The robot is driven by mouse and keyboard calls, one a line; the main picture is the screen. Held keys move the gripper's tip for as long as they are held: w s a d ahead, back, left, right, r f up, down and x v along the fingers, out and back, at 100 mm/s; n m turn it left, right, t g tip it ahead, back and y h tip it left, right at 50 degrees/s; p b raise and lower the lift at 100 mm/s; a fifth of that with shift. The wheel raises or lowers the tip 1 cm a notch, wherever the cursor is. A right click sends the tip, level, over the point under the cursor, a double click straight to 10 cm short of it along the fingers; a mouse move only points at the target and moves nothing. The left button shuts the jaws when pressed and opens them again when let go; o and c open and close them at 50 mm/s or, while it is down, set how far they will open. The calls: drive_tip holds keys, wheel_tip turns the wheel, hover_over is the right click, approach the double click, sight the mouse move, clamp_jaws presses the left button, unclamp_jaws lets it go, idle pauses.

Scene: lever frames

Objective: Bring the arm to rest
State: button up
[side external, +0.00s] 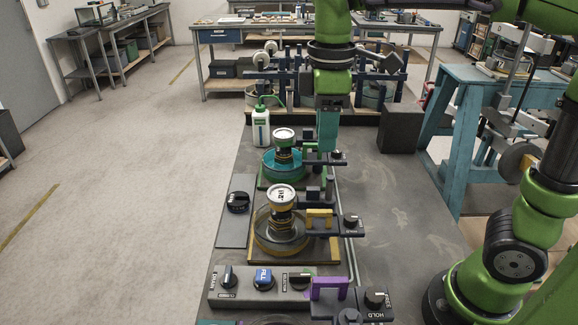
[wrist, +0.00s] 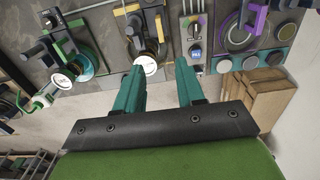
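My gripper (side external: 327,148) hangs below my green arm in the side external view, fingers pointing down. There it overlaps the green-trimmed station, and I cannot tell how far above the bench it is. In the wrist view my gripper (wrist: 158,72) shows two teal fingers held apart with nothing between them. Lever frames show as a green lever (wrist: 75,22), a yellow lever (wrist: 158,25) and a purple lever (wrist: 262,20). The yellow lever (side external: 319,217) and purple lever (side external: 329,287) also show in the side external view. The fingers appear apart from all of them.
Gauges (side external: 284,137) stand on round glass vessels along the bench (side external: 395,210). A control box (side external: 262,288) with knobs is at the front. A white bottle (side external: 260,128) and a dark block (side external: 401,128) stand behind. A blue stand (side external: 470,130) is at the right. The bench's right part is clear.

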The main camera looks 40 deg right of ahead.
drive_tip(key=s+d+f+m+t+y, duration=0.2)
drive_tip(key=s+d+f+m+t, duration=0.3)
drive_tip(key=m, duration=0.8)
drive_tip(key=s+t, duration=0.2)
drive_tip(key=shift+s+d, duration=0.25)
drive_tip(key=shift+s, duration=0.05)
